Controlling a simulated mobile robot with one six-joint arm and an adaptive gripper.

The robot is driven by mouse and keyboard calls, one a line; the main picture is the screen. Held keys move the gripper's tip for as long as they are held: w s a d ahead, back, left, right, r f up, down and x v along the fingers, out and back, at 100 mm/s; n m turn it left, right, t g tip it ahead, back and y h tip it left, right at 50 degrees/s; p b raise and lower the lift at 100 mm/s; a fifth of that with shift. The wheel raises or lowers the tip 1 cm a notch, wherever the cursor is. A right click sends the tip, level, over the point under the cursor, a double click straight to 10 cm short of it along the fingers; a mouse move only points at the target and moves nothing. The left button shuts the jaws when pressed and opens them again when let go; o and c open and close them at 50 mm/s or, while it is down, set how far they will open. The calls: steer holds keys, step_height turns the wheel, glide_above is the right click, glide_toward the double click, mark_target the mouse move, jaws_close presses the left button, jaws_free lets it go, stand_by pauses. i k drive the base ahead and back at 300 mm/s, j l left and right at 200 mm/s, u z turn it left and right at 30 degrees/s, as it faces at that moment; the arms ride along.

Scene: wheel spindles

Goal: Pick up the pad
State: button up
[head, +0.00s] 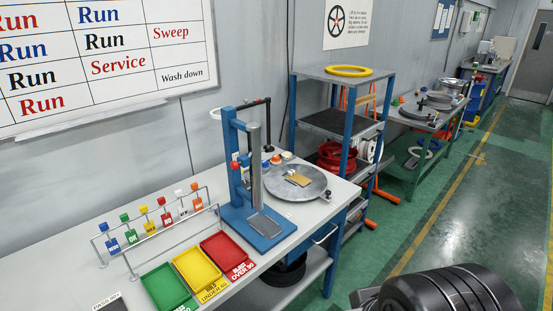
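A small flat tan piece (299,180), which looks like the pad, lies on a round grey metal plate (312,190) at the right end of the white workbench. A small pale metal-looking part (292,172) sits at its far left edge; whether they are joined is too small to tell. The plate is just right of a blue stand with a grey upright column. No gripper fingers show in the head view.
The blue stand (262,229) stands left of the plate. Green, yellow (199,273) and red (226,253) trays and a rack of coloured tags (161,217) are further left. A blue-framed shelf (357,122) stands behind. Green floor to the right is mostly clear.

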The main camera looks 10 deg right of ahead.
mark_target(275, 161)
steer(key=i+l+u, duration=0.15)
steer(key=l, duration=0.75)
steer(key=i+l+z, duration=0.35)
steer(key=i, duration=0.7)
steer(key=i+j+z, duration=0.3)
steer(key=i, duration=0.75)
steer(key=l, duration=0.1)
